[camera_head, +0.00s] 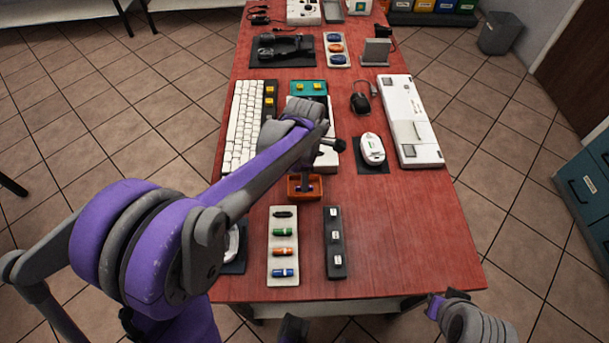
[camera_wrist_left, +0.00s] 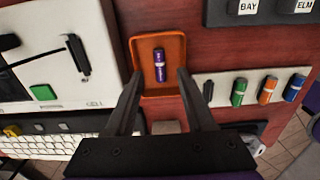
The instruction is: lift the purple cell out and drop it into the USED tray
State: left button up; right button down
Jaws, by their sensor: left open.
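The purple cell (camera_wrist_left: 160,65) lies inside a small orange tray (camera_wrist_left: 146,44), seen in the left wrist view. The tray also shows in the head view (camera_head: 292,192), partly covered by my left arm; no USED label on it is readable. My left gripper (camera_wrist_left: 158,76) is open, its fingers apart over the near part of the tray, with the cell beyond and between the tips, not gripped. A white device (camera_wrist_left: 30,28) labelled CELL, with a dark narrow slot and a green button, stands beside the tray. Part of my right arm (camera_head: 470,320) shows at bottom right; its finger state is unclear.
A white strip (camera_head: 284,262) holds black, green, orange and blue cells. A dark labelled strip (camera_head: 334,255) lies beside it. A white keyboard (camera_head: 243,125), white mouse (camera_head: 372,148) and long white unit (camera_head: 408,115) lie farther back. The red table's front right (camera_head: 420,240) is clear.

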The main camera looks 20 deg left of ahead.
pick_arm(q)
notch_tip(320, 180, up, 11)
jog(key=p, duration=0.1)
dwell(0.4)
jog(key=s+d+f+m+t+p, duration=0.2)
jog(key=s+m+t, duration=0.3)
jog(key=s+m, duration=1.2)
jog(key=f+m+p, duration=0.1)
jog(key=m, duration=0.5)
jog(key=shift+d+f, duration=0.15)
jog(key=shift+d, duration=0.05)
jog(key=shift+a, duration=0.1)
